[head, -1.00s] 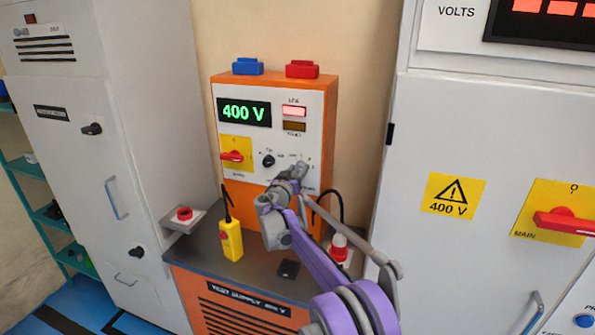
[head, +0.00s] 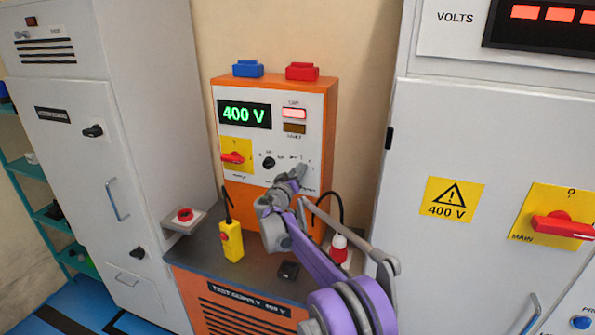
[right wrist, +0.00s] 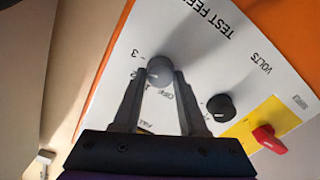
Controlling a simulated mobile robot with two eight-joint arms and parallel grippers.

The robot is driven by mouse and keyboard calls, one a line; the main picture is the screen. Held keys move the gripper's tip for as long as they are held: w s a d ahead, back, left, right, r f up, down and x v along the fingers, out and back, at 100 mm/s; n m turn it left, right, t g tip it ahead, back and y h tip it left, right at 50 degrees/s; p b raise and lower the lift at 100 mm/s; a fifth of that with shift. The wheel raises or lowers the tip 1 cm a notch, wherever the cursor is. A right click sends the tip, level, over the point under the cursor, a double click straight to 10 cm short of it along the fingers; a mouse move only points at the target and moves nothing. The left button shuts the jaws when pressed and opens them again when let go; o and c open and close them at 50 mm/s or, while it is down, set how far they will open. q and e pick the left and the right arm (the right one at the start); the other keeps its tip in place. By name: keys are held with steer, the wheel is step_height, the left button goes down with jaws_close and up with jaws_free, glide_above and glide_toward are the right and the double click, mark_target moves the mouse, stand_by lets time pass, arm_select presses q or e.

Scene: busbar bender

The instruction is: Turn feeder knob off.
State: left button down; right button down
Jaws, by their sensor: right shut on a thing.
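The feeder knob (right wrist: 160,69) is a round grey knob on the white face of the orange test feeder box (head: 329,130). Its scale shows 3, 2, 1 and OFF in the right wrist view; which mark it points at is too small to tell. My right gripper (right wrist: 160,74) is shut on this knob, one finger on each side. The green display (head: 244,114) reads 400 V, and a lamp (head: 293,113) above right is lit pale red. My left gripper is not in view.
A black volts knob (head: 268,162) and a red switch on a yellow plate (head: 233,157) sit left of my gripper. Grey cabinets flank the bench.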

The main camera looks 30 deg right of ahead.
steer(key=n, duration=0.2)
steer(key=shift+n, duration=0.4)
steer(key=n, duration=0.2)
steer(key=shift+n+p, duration=0.4)
steer(key=n, duration=0.5)
steer(key=shift+f, duration=0.15)
steer(key=n+b, duration=0.2)
steer(key=n, duration=1.1)
steer(key=shift+f, duration=0.15)
steer(key=shift+c, duration=2.2)
jaws_free()
